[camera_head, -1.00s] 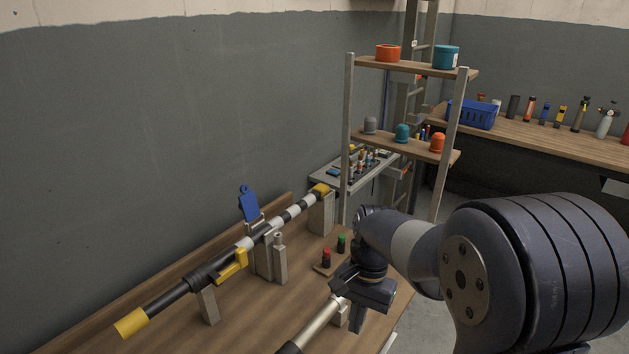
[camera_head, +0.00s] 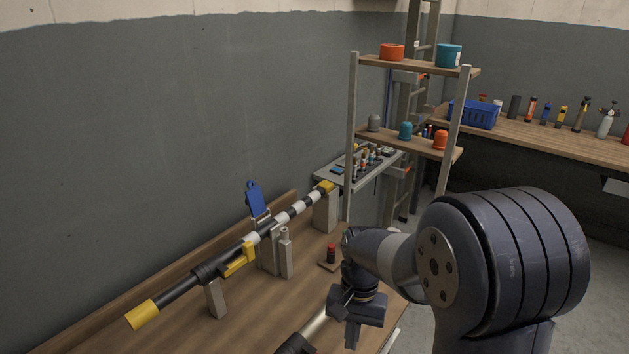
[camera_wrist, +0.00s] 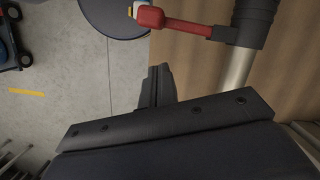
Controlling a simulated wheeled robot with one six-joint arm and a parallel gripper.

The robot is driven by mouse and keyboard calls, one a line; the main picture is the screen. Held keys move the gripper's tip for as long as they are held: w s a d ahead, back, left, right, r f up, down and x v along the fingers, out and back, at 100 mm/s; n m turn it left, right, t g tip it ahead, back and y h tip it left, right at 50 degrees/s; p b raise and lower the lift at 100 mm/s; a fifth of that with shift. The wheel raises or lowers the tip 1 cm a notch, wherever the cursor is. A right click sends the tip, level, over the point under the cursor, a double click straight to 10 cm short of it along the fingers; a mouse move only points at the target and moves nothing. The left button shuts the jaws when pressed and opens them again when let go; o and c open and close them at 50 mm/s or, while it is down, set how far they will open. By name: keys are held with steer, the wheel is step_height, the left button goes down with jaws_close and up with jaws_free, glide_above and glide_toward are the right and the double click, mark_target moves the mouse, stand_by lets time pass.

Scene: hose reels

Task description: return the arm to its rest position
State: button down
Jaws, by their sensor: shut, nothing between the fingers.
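My gripper (camera_head: 352,338) hangs from my bent arm at the lower middle of the head view, over the right part of the wooden bench (camera_head: 190,335). In the wrist view its fingers (camera_wrist: 158,78) are together with nothing between them. They point past the bench's edge, with grey floor to the left. A metal pipe with a black collar (camera_wrist: 252,24) lies close by on the right, with a red lever (camera_wrist: 180,22) beside it. In the head view the pipe (camera_head: 316,326) shows partly to the left of my gripper.
A black-and-white striped pipe (camera_head: 294,213) with yellow ends rests on grey posts at left. A blue tag (camera_head: 257,199) stands behind it. A red-topped button (camera_head: 331,254) is near my arm. A shelf rack (camera_head: 405,142) with cups and caps stands behind.

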mark_target(320, 317)
steer(key=w+a+n+h, duration=0.1)
steer(key=w+a+n, duration=0.1)
steer(key=n, duration=0.2)
steer(key=w+a+n+h, duration=0.1)
steer(key=w+a+n, duration=0.1)
steer(key=n, duration=0.3)
steer(key=w+a+n+h, duration=0.1)
steer(key=w+n, duration=0.2)
steer(key=n, duration=0.1)
steer(key=shift+a+n+t, duration=0.3)
steer(key=shift+a+t, duration=0.1)
steer(key=shift+w+a, duration=0.2)
